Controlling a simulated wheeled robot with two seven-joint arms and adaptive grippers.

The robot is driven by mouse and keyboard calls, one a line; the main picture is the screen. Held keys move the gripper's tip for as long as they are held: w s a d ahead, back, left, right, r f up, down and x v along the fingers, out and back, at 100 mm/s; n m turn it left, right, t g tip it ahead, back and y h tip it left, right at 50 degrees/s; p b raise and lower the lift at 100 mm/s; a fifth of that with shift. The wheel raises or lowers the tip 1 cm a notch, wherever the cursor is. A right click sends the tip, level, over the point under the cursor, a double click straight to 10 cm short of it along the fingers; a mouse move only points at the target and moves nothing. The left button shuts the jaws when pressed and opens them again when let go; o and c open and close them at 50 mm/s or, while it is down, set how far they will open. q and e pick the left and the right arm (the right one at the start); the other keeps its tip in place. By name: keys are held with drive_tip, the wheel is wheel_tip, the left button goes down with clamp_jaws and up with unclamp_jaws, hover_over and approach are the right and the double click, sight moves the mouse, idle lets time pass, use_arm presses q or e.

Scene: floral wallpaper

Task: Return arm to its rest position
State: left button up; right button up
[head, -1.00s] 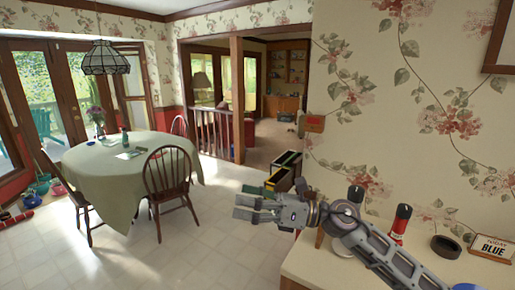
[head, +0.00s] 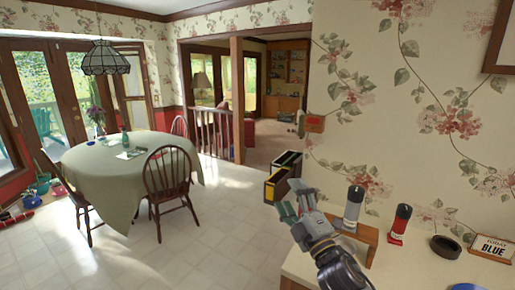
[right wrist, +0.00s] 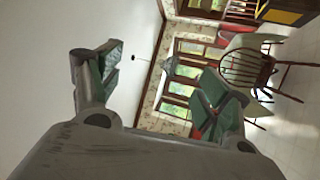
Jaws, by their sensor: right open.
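My right gripper (head: 292,208) is in the lower middle of the head view, at the left end of the counter (head: 425,268). Its arm comes up from the bottom edge. In the right wrist view the two green-padded fingers (right wrist: 160,85) stand wide apart with nothing between them. The view there is turned on its side, with the dining chair (right wrist: 248,68) and windows beyond the fingers. My left gripper does not show in either view.
A grey-black bottle (head: 353,208) on a wooden piece and a red bottle (head: 399,224) stand close right of the gripper. A black ring-shaped object (head: 445,247) and a sign reading BLUE (head: 492,248) are farther right. Black and yellow boxes (head: 281,180) are just behind the gripper. Open floor (head: 215,245) lies left.

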drive_tip(key=s+d+f+m+g+h, duration=0.2)
drive_tip(key=d+f+m+g+h, duration=0.15)
drive_tip(key=f, duration=0.35)
drive_tip(key=s+d+f+m+g+h, duration=0.25)
drive_tip(key=d+f+m, duration=0.2)
drive_tip(key=f, duration=0.35)
drive_tip(key=s+d+f+m+g+h, duration=0.2)
drive_tip(key=s+d+f+m+h, duration=0.1)
drive_tip(key=f+m, duration=0.3)
drive_tip(key=s+d+f+m+g, duration=0.2)
drive_tip(key=s+f+m+g, duration=0.2)
drive_tip(key=s+f+g, duration=0.9)
drive_tip(key=s+f+t, duration=0.1)
drive_tip(key=s+f, duration=0.2)
drive_tip(key=f, duration=0.9)
drive_tip(key=s+f+t, duration=0.1)
drive_tip(key=s+f, duration=0.2)
drive_tip(key=f, duration=0.8)
drive_tip(key=s+f+t, duration=0.1)
drive_tip(key=s+f, duration=0.2)
drive_tip(key=f, duration=0.9)
drive_tip(key=s+d+f, duration=0.2)
drive_tip(key=s+f, duration=0.7)
drive_tip(key=s, duration=0.2)
drive_tip(key=s+d+f+g, duration=0.1)
drive_tip(key=s+d+f, duration=0.1)
drive_tip(key=s+f, duration=0.8)
drive_tip(key=shift+s+d, duration=0.15)
drive_tip(key=shift+s, duration=0.35)
